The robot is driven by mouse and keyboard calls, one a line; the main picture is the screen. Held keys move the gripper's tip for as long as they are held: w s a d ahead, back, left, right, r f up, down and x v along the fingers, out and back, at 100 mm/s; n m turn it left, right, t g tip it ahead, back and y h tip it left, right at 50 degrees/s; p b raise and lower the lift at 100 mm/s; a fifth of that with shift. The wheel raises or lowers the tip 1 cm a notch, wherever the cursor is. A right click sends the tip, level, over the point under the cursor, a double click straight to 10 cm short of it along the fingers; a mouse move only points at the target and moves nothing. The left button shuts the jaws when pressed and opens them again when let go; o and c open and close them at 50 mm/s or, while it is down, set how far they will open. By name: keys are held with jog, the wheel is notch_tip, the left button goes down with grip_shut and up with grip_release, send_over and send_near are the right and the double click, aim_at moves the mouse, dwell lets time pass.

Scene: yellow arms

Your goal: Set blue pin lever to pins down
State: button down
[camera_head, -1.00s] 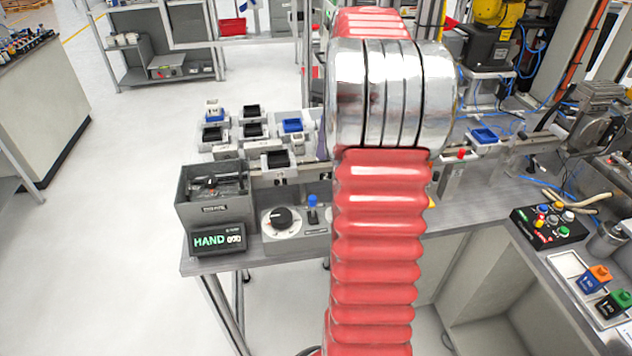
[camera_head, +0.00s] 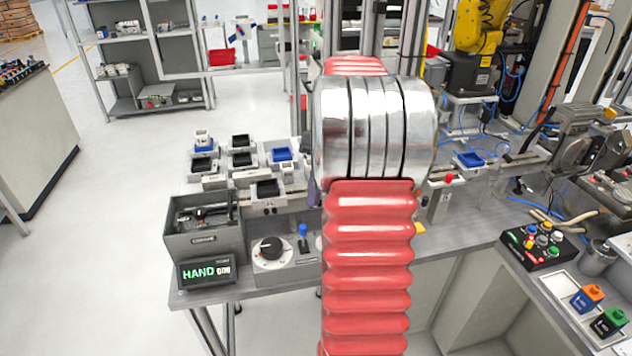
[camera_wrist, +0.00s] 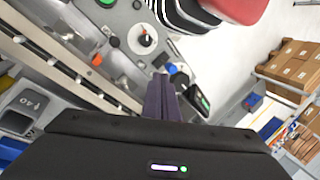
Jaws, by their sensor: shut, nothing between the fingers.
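The blue-topped pin lever (camera_head: 303,232) stands up from a grey control panel (camera_head: 290,256) at the table's front, just right of a round black dial. Its blue knob (camera_wrist: 172,69) shows in the wrist view right beside the tips of my gripper (camera_wrist: 160,78). The gripper's purple fingers are shut with nothing between them. I cannot tell whether the tips touch the knob. In the head view my red arm and silver joint hide most of the gripper; a purple bit (camera_head: 313,190) shows at the joint's left edge.
The dial (camera_head: 268,248) and a display reading HAND (camera_head: 206,271) are left of the lever. A grey bin (camera_head: 203,240) with dark parts stands behind the display. Several small black and blue trays (camera_head: 240,160) lie further back. A button box (camera_head: 543,246) is at right.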

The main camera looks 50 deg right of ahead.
aim_at(303, 235)
jog(key=shift+x, duration=2.65)
jog(key=shift+s+d, duration=0.1)
